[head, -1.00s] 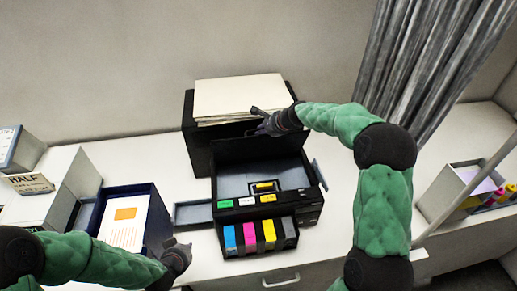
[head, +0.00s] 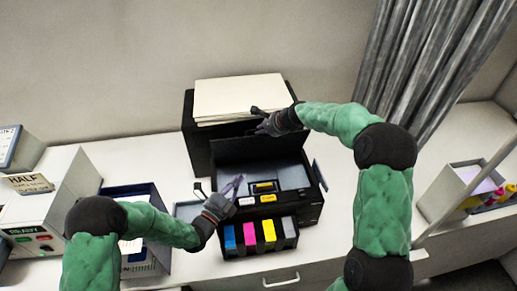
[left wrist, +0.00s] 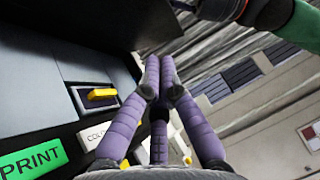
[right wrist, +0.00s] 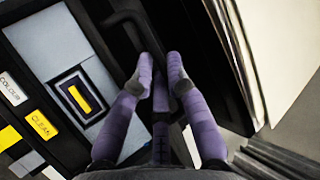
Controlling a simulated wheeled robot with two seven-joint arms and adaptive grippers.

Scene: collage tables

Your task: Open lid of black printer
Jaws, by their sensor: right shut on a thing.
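The black printer (head: 307,210) stands on the white counter. Its lid (head: 255,150) is raised at the back, and the grey bed with a yellow-marked slot shows below it. My right gripper (head: 263,122) is at the lid's upper edge. In the right wrist view, its fingers (right wrist: 160,65) are shut on the lid's black handle (right wrist: 128,20), partly hidden by the fingers. My left gripper (head: 236,184) is over the printer's front left, above the label buttons. In the left wrist view, its fingertips (left wrist: 159,65) are together with nothing visible between them.
Several coloured cartridges (head: 249,234) stick out at the printer's front. A paper stack (head: 240,97) lies on a black box behind the lid. A blue tray (head: 160,262) and a white machine (head: 45,215) stand left.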

